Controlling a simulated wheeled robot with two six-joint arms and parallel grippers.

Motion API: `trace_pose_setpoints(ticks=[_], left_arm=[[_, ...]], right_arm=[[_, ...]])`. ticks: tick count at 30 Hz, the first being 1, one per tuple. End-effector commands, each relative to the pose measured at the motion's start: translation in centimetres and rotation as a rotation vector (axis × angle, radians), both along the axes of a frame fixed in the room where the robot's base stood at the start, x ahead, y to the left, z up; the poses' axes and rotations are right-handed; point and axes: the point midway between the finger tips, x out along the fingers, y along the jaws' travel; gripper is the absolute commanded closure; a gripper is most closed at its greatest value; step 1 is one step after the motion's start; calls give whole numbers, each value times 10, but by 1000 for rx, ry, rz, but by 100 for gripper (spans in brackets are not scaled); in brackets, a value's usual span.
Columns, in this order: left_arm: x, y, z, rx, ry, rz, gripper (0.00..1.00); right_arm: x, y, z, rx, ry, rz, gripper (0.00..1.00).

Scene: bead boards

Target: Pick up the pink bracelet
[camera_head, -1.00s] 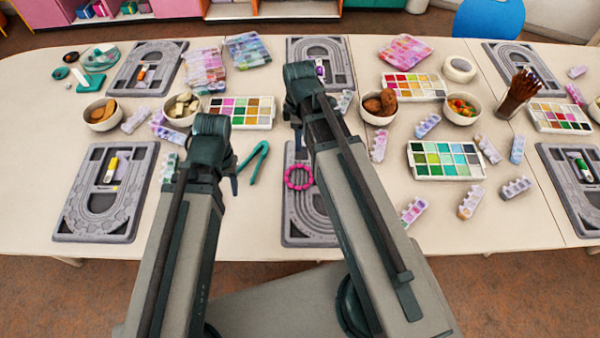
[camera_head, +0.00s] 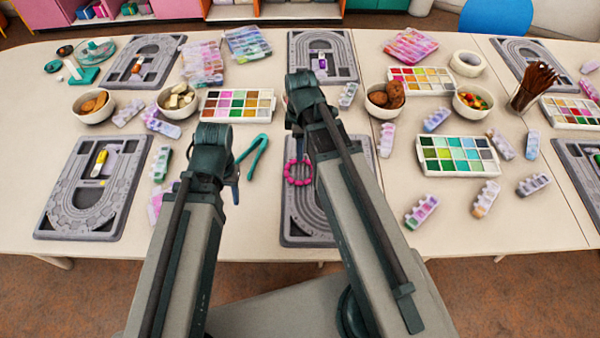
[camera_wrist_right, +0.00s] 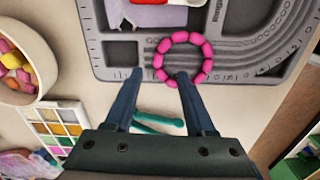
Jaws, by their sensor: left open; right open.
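The pink bracelet (camera_head: 289,180) is a ring of beads lying on the grey bead board (camera_head: 296,236) at the front middle of the table. My right gripper (camera_head: 299,150) is just beyond and above it, partly hidden by its own arm. In the right wrist view the two fingers (camera_wrist_right: 160,74) are apart and empty. One fingertip overlaps the near edge of the bracelet (camera_wrist_right: 207,50) and the other is to its left; I cannot tell whether they touch it. My left gripper (camera_head: 234,188) is open and empty, left of the board.
Teal tweezers (camera_head: 254,155) lie between my grippers. A multicoloured bead tray (camera_head: 238,119) and a bowl of pale pieces (camera_head: 178,112) stand behind. Another bead board (camera_head: 60,215) lies at left. A green bead tray (camera_head: 458,170) and small bead boxes are at right.

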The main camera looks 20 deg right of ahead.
Motion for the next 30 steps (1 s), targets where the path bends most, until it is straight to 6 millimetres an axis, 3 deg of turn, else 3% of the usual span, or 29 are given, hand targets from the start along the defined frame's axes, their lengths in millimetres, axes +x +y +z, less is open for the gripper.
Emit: trace_pose_setpoints(ticks=[13, 22, 23, 30], left_arm=[[0, 0, -49, 0, 0, 0, 50], [0, 0, -51, 0, 0, -1, 50], [0, 0, -51, 0, 0, -1, 50], [0, 0, -51, 0, 0, 0, 50]], right_arm=[[3, -2, -49, 0, 0, 0, 45], [3, -2, -50, 0, 0, 0, 45], [3, -2, -50, 0, 0, 0, 47], [3, -2, -50, 0, 0, 0, 90]])
